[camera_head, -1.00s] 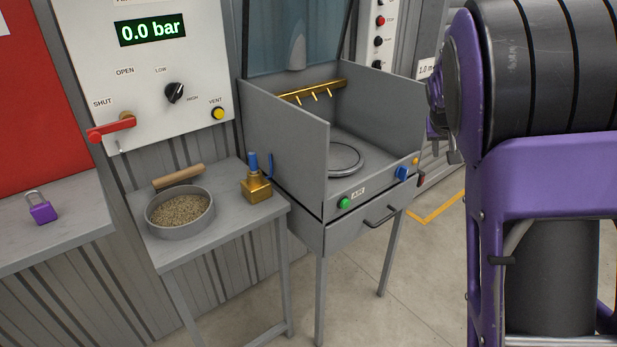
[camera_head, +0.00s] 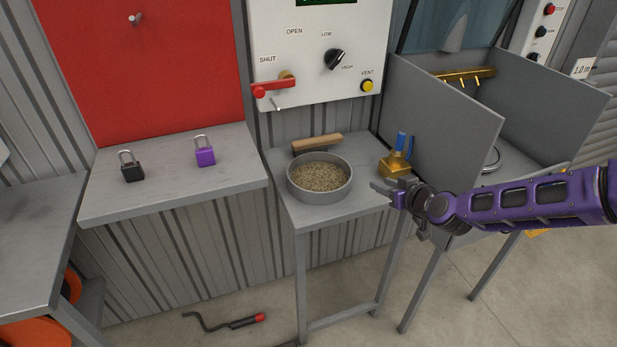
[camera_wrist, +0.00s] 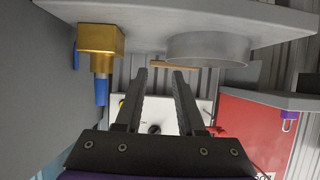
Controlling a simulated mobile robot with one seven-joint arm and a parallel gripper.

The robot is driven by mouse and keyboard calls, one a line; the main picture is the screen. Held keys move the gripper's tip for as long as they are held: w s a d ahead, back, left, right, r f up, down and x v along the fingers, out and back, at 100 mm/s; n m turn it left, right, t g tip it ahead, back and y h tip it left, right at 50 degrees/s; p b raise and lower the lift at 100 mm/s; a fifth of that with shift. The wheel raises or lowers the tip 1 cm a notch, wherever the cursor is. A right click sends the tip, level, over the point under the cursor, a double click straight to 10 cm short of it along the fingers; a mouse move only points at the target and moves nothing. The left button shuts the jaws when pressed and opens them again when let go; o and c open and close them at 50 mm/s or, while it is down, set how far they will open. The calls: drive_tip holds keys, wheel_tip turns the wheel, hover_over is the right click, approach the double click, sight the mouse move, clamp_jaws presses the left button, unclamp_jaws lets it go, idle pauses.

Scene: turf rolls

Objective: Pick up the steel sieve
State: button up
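The steel sieve (camera_head: 320,188) is a round grey pan holding grainy tan material. It sits flat on a small grey table (camera_head: 338,214) in the head view. In the wrist view the sieve (camera_wrist: 207,50) shows side-on, upside down in the picture, beyond the fingers. My gripper (camera_head: 376,190) is to the right of the sieve, near the table's right edge and apart from the sieve. In the wrist view my gripper (camera_wrist: 158,75) shows two dark fingers parted with an empty gap between them.
A brass valve with a blue handle (camera_head: 395,166) stands right of the sieve, close to my gripper. A wooden-handled brush (camera_head: 317,144) lies behind the sieve. A grey-walled booth (camera_head: 440,120) stands at right. Padlocks, one purple (camera_head: 205,155), lie on the left shelf (camera_head: 170,190).

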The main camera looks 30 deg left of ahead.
drive_tip(key=r, duration=0.1)
approach(347, 163)
drive_tip(key=shift+t+y, duration=0.3)
drive_tip(key=x, duration=0.4)
drive_tip(key=shift+w+d+f, duration=0.1)
drive_tip(key=shift+w+f, duration=0.25)
drive_tip(key=shift+w, duration=0.05)
drive_tip(key=shift+s+x, duration=0.15)
drive_tip(key=shift+x, duration=1.25)
drive_tip(key=shift+s+x, duration=0.15)
drive_tip(key=shift+x, duration=1.2)
drive_tip(key=shift+f, duration=0.15)
drive_tip(key=shift+c, duration=0.2)
clamp_jaws()
